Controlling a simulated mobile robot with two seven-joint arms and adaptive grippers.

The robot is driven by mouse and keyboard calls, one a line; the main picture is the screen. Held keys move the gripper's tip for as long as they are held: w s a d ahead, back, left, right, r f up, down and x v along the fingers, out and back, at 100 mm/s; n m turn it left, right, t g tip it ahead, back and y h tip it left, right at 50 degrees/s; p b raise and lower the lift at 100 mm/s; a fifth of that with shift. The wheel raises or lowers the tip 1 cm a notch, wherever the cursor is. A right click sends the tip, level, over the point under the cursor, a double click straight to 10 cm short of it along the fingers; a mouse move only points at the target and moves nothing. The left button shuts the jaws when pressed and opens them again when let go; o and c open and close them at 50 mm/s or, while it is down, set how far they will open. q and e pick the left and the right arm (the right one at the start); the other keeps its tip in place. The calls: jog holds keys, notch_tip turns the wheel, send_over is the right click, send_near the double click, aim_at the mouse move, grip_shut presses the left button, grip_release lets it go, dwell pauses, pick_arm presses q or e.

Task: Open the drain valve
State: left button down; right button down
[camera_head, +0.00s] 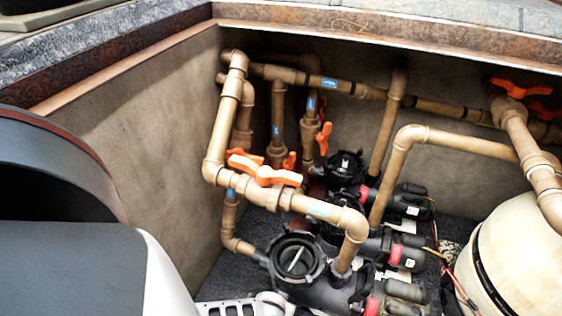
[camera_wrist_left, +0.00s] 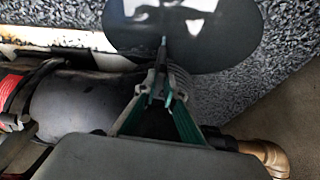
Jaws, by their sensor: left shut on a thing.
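Orange-handled valves sit on the brown pipes in the head view. The nearest orange handle (camera_head: 278,176) lies along its pipe, with another (camera_head: 243,163) just behind it. A third orange handle (camera_head: 323,139) stands upright farther back. I cannot tell which one is the drain valve. In the left wrist view, my left gripper (camera_wrist_left: 162,80) has its fingers together on a thin dark piece (camera_wrist_left: 163,54). That piece shows in front of a glossy black disc (camera_wrist_left: 190,55); I cannot tell if they are joined. No orange handle shows there. My right gripper is in neither view.
Black pumps with round strainer pots (camera_head: 297,258) stand on the speckled floor. More orange handles (camera_head: 517,88) are at the upper right. A cream tank (camera_head: 515,260) fills the lower right. A concrete wall (camera_head: 150,130) bounds the left; a pump body (camera_wrist_left: 75,105) lies beside my left gripper.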

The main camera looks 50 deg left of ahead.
pick_arm(q)
jog(key=shift+w+d+n, duration=0.1)
jog(key=shift+w+n, duration=0.05)
jog(key=shift+n, duration=0.65)
jog(key=c, duration=2.1)
grip_release()
jog(key=shift+c, duration=0.2)
jog(key=shift+s, duration=0.2)
